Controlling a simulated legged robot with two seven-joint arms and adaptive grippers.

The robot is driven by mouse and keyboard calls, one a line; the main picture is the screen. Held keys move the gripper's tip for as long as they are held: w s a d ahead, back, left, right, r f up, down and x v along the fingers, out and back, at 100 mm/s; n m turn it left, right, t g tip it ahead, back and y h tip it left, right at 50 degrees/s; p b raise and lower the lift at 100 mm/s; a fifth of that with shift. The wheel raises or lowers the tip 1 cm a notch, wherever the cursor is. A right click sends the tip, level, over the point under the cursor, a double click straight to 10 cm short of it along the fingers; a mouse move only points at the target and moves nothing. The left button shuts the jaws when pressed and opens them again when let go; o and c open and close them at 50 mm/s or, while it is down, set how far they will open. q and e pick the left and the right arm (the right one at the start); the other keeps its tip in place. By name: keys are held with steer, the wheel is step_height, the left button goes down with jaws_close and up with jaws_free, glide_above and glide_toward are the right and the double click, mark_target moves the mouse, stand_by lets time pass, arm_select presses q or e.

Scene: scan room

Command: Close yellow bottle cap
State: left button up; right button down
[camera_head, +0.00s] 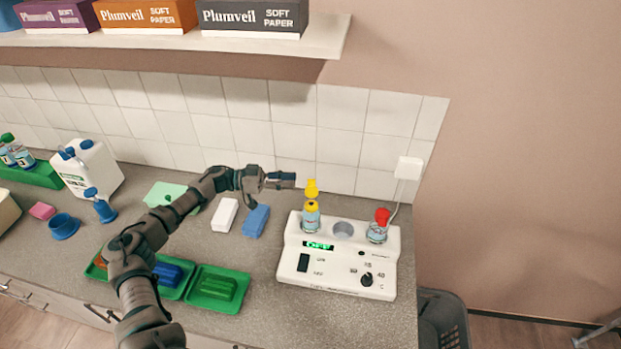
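A small bottle with a yellow neck and pale blue label (311,219) stands upright in the back left of the white device (335,287). Its yellow cap (312,187) stands up above the neck and looks flipped open. My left gripper (294,180) points right, just left of the yellow cap at about its height. A small gap shows between the fingertips and the cap. The fingers are seen nearly edge-on, so their opening is unclear. My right gripper is out of view.
A red-capped bottle (377,230) stands in the device's right well; the middle well (343,230) is empty. White (225,215) and blue (256,221) blocks and green trays (219,290) lie to the left. A shelf (300,39) hangs above. Wall tiles stand close behind.

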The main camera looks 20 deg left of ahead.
mark_target(312, 181)
arm_select(q)
steer(key=x, duration=0.5)
steer(key=shift+w+d+p, duration=0.1)
steer(key=shift+d+p, duration=0.3)
steer(key=shift+w+d+f, duration=0.1)
steer(key=shift+w+d, duration=0.3)
steer(key=shift+d, duration=0.05)
steer(key=shift+a, duration=0.2)
steer(key=shift+d, duration=0.35)
jaws_close()
steer(key=shift+d, duration=0.1)
